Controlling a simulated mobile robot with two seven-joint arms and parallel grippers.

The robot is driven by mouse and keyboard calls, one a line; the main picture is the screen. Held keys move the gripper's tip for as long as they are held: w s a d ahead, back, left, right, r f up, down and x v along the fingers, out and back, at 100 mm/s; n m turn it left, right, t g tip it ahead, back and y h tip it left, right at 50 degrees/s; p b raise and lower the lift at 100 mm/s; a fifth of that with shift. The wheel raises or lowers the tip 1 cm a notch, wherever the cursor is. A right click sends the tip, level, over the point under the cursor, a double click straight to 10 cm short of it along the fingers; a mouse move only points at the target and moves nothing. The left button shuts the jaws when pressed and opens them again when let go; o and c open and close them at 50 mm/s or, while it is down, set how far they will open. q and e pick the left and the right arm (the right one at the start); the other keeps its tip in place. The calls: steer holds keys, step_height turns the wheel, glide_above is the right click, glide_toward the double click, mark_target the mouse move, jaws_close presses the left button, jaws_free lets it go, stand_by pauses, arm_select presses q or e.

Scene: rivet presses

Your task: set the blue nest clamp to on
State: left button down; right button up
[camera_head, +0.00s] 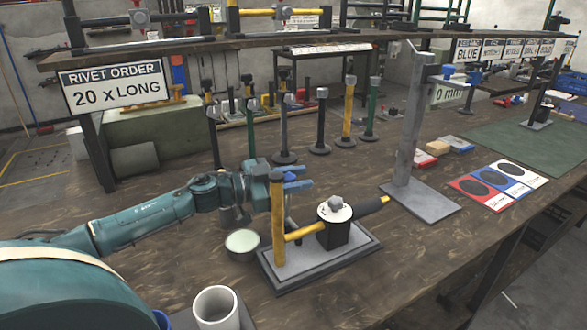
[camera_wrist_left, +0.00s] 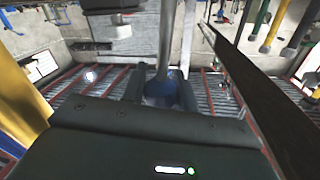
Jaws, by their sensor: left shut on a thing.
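My left gripper (camera_head: 297,180) reaches in from the left, beside and partly behind the upright yellow post (camera_head: 277,225) of a press. In the left wrist view, the gripper (camera_wrist_left: 163,92) is shut on a blue knob (camera_wrist_left: 160,82) on a grey rod (camera_wrist_left: 168,40). The knob is partly hidden between the fingers, and I cannot tell whether it is the blue nest clamp or how it is set. The press stands on a grey base plate (camera_head: 345,262), with a yellow lever (camera_head: 300,233) and black block (camera_head: 333,236). My right gripper is out of view.
A round pale tin (camera_head: 243,243) and a white cup (camera_head: 216,307) stand nearby. A tall grey post (camera_head: 408,130) rises to the right. Red, blue and white cards (camera_head: 500,185) lie farther right. Several upright tools stand behind the gripper.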

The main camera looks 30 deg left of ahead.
arm_select(q)
steer(key=shift+d+f, duration=0.1)
steer(key=shift+f, duration=0.05)
steer(key=c, duration=1.5)
jaws_free()
steer(key=o, duration=0.4)
steer(key=shift+s+a, duration=0.45)
steer(key=p+v, duration=0.2)
steer(key=v, duration=1)
steer(key=shift+d, duration=0.1)
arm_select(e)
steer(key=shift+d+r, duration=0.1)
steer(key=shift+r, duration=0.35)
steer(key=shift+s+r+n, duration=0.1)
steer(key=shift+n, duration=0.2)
